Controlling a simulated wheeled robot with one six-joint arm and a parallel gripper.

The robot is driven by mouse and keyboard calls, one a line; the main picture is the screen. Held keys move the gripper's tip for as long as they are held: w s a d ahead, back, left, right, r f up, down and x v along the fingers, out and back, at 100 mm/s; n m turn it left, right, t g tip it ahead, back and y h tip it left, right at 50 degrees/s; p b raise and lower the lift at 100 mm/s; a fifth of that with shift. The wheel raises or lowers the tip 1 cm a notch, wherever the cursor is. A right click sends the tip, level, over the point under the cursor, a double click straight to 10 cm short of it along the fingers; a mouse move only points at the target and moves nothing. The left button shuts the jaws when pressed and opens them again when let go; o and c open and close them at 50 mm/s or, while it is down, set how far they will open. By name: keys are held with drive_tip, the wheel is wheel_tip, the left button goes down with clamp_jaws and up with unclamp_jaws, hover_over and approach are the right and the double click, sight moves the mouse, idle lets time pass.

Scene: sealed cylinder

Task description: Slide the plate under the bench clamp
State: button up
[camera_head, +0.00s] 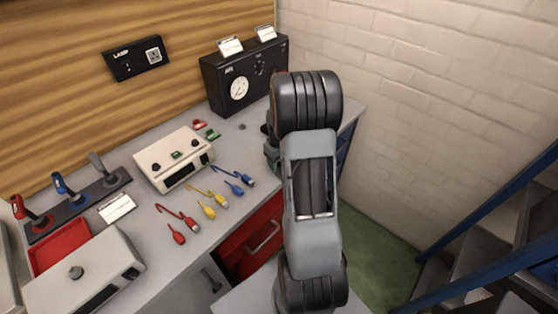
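My arm stands upright in front of the bench's right end and covers part of it. My gripper does not show; it is out of frame or hidden behind the arm. A dark green piece (271,153) shows at the bench edge just left of my arm, mostly hidden by it. It may be part of the bench clamp, but I cannot tell. I cannot make out the plate anywhere in this view.
The grey bench (150,222) holds a cream box (172,158), red, yellow and blue cables, a black gauge unit (243,75), a lever panel (75,207) and a red tray (62,247). A red drawer (250,240) is below. Blue-railed stairs (490,215) stand right; green floor lies between.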

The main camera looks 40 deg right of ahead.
drive_tip(key=c, duration=0.9)
drive_tip(key=o, duration=0.9)
drive_tip(key=shift+o, duration=0.2)
drive_tip(key=shift+r, duration=0.1)
wheel_tip(320, 180, up, 14)
drive_tip(key=b, duration=0.1)
